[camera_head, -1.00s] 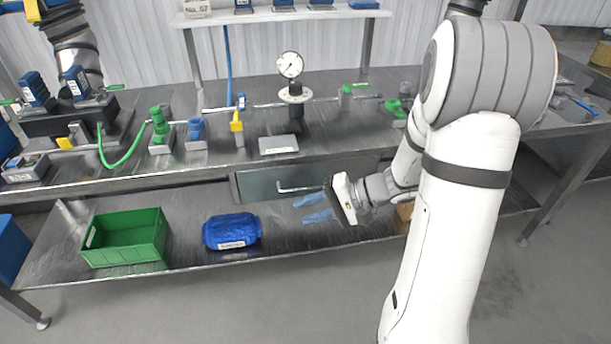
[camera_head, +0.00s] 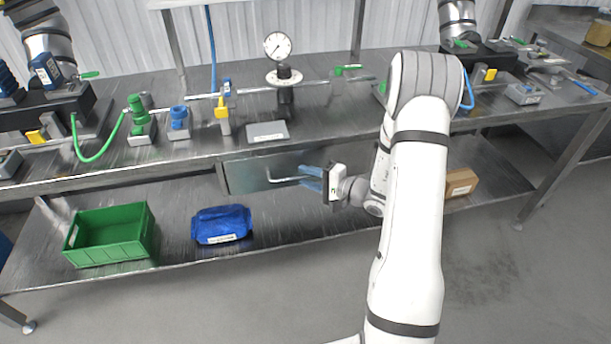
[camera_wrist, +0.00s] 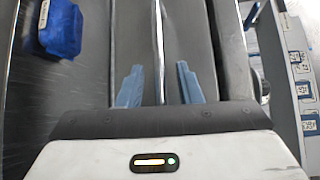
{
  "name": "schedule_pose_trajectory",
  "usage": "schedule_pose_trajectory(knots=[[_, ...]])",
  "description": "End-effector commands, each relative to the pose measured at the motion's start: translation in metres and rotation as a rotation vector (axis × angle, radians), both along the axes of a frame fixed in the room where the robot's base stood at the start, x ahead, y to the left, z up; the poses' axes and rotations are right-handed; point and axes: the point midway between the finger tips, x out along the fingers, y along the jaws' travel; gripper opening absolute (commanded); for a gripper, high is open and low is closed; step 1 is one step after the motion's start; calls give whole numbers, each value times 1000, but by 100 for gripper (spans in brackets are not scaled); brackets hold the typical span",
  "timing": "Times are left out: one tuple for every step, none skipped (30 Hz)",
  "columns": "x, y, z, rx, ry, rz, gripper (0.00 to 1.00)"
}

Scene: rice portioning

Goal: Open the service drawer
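The service drawer (camera_head: 240,177) is a grey metal front under the workbench top, and it looks closed. Its bar handle (camera_head: 284,181) runs sideways across the front. My gripper (camera_head: 311,178) is at the right part of the handle, with its blue fingers pointing left toward the drawer. In the wrist view, the two blue fingers of my gripper (camera_wrist: 159,84) are apart. A bright bar (camera_wrist: 157,35), apparently the handle, runs between them with gaps on both sides. The wrist hides the handle's right end, and my arm covers the drawer's right side.
On the lower shelf stand a green bin (camera_head: 110,238), a blue pouch (camera_head: 221,225) and a cardboard box (camera_head: 461,184). The bench top (camera_head: 330,110) carries a gauge (camera_head: 278,46), valves and a grey plate (camera_head: 267,131). The floor in front is free.

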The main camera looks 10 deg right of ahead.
Motion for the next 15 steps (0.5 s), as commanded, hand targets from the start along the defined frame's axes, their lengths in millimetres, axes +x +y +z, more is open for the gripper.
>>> schedule_pose_trajectory(knots=[[3, 4, -1, 0, 1, 3, 32], [4, 6, -1, 0, 0, 2, 32], [6, 7, -1, 0, 0, 1, 32], [6, 7, -1, 0, 0, 1, 32], [7, 8, -1, 0, 0, 1, 32], [7, 8, -1, 0, 0, 1, 32], [7, 8, -1, 0, 0, 1, 32], [7, 9, -1, 0, 1, 1, 32], [7, 8, -1, 0, 1, 1, 32], [7, 8, -1, 0, 1, 1, 32], [7, 9, -1, 0, 1, 1, 32], [7, 9, -1, 0, 1, 2, 31], [7, 9, -1, 0, 1, 2, 29], [7, 9, -1, 0, 1, 2, 27], [7, 9, -1, 0, 1, 2, 23]])
